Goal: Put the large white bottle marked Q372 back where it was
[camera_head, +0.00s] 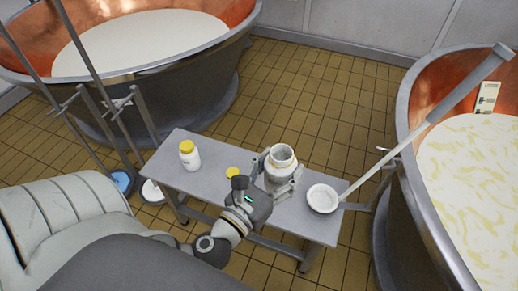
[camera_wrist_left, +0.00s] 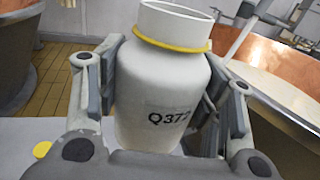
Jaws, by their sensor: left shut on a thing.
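The large white bottle (camera_head: 281,159) is at the right half of the grey bench (camera_head: 213,175). In the left wrist view the bottle marked Q372 (camera_wrist_left: 160,88) stands upright, with a yellow ring at its neck and no cap on its mouth. My left gripper (camera_head: 277,177) is shut on its body, one finger on each side. I cannot tell whether the bottle's base touches the bench. A yellow cap (camera_head: 233,172) lies on the bench left of the bottle. My right gripper is not in view.
A smaller white bottle with a yellow cap (camera_head: 189,157) stands at the bench's left. A round white dish (camera_head: 322,199) is near its right end. Copper vats (camera_head: 110,85) stand behind left and at the right (camera_head: 425,215). A long grey handle (camera_head: 425,124) slants over the right vat's rim.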

